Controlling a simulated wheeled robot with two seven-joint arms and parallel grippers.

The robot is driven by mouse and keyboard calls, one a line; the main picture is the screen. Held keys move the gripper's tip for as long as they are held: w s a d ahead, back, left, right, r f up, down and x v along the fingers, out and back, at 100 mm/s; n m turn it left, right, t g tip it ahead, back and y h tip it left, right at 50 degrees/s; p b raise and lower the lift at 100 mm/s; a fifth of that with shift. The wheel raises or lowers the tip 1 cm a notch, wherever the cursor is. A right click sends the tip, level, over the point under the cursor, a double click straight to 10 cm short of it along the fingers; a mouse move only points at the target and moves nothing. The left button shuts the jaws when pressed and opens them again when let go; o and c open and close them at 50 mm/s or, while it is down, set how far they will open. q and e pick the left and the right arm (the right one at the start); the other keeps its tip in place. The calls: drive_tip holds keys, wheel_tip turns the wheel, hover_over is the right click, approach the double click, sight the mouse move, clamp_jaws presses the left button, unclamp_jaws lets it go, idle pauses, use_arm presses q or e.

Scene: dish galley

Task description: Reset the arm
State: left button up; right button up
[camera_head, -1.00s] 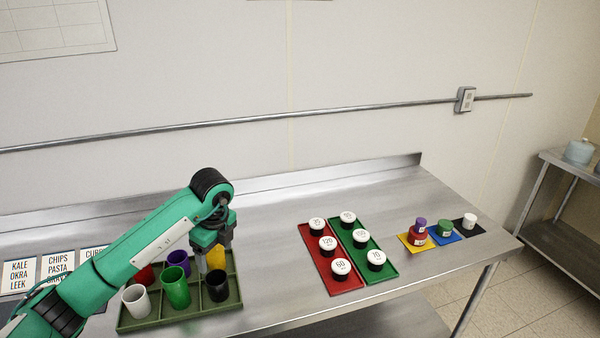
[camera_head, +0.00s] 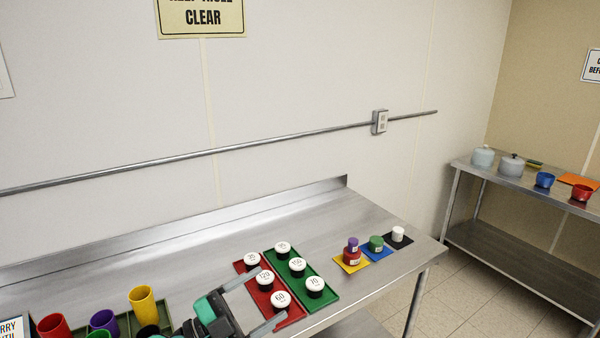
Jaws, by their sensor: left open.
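My left gripper (camera_head: 268,293) is at the bottom middle of the head view, with its two grey fingers spread apart and pointing right. It is open, with nothing held. In the picture the fingers overlap the front part of the red tray (camera_head: 293,315) and lie around the jar marked 60 (camera_head: 280,299); I cannot tell how far above it they are. Most of the left arm is below the picture's edge. My right gripper is not in view.
A cup tray (camera_head: 163,312) with yellow (camera_head: 143,305), purple (camera_head: 104,322) and other cups is at lower left. A green tray (camera_head: 327,297) of jars adjoins the red one. Colored mats with small containers lie right. Bare counter (camera_head: 345,222) lies behind. A second table stands right.

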use_arm(q)
drive_tip(key=w+a+f+n+t+y, duration=0.1)
drive_tip(key=a+f+n+t+y, duration=0.1)
drive_tip(key=a+n+t+y, duration=1.1)
drive_tip(key=s+a+f+n+g+y, duration=0.2)
drive_tip(key=s+f+n+g+y, duration=0.15)
drive_tip(key=f, duration=0.25)
drive_tip(key=s+a+f+n+g+y, duration=0.2)
drive_tip(key=f+n+g+y, duration=0.25)
drive_tip(key=f, duration=0.25)
drive_tip(key=s+d+f+g+h, duration=0.1)
drive_tip(key=s+f+g, duration=0.5)
drive_tip(key=s, duration=0.4)
drive_tip(key=s+f+g+h, duration=0.1)
drive_tip(key=s+f+g, duration=0.5)
drive_tip(key=s, duration=0.4)
wheel_tip(320, 180, down, 31)
drive_tip(key=g, duration=0.1)
drive_tip(key=s+a+f+g, duration=0.1)
drive_tip(key=s+a+f, duration=0.2)
drive_tip(key=s+f, duration=1.7)
drive_tip(key=shift+m, duration=0.4)
